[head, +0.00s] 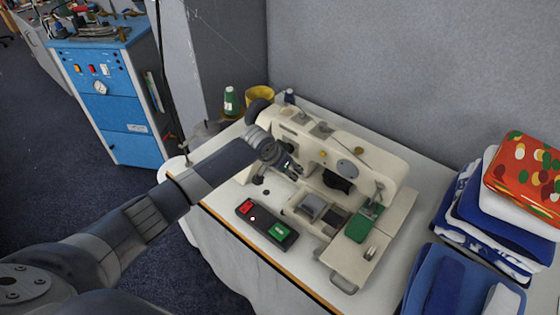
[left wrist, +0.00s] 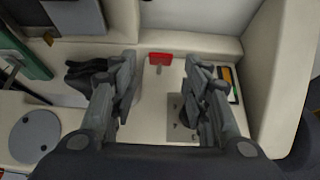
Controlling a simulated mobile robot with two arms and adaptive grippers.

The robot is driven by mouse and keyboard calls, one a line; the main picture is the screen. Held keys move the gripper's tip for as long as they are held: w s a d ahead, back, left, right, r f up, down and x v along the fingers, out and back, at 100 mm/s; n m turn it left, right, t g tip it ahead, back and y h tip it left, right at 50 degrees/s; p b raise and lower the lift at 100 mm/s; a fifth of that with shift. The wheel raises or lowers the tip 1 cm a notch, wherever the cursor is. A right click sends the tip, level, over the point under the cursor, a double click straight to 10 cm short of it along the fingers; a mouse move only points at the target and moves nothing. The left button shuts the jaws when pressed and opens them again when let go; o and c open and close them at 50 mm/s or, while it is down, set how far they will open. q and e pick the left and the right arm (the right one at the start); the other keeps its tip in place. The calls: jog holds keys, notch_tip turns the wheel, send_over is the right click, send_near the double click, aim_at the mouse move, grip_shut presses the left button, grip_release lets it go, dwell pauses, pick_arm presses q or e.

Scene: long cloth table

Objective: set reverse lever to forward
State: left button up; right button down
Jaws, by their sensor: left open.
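A cream sewing machine (head: 375,160) stands on the table. The reverse lever, with a red tip (left wrist: 160,58), shows in the left wrist view against the cream body, between and beyond my fingertips. I cannot make it out in the head view, where my gripper and arm cover that part of the machine. My left gripper (head: 291,168) is open at the left part of the machine; its fingers also show spread in the left wrist view (left wrist: 160,70). Nothing is between the fingers, and I cannot tell how far the lever is tilted. My right gripper is not in view.
A dark switch box with red and green buttons (head: 265,225) lies in front of the machine. A green spool (head: 230,100) and a yellow cup (head: 260,96) stand behind left. Folded cloths (head: 500,215) are piled at right.

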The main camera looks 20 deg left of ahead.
pick_arm(q)
jog(key=v, duration=0.9)
jog(key=shift+r, duration=0.25)
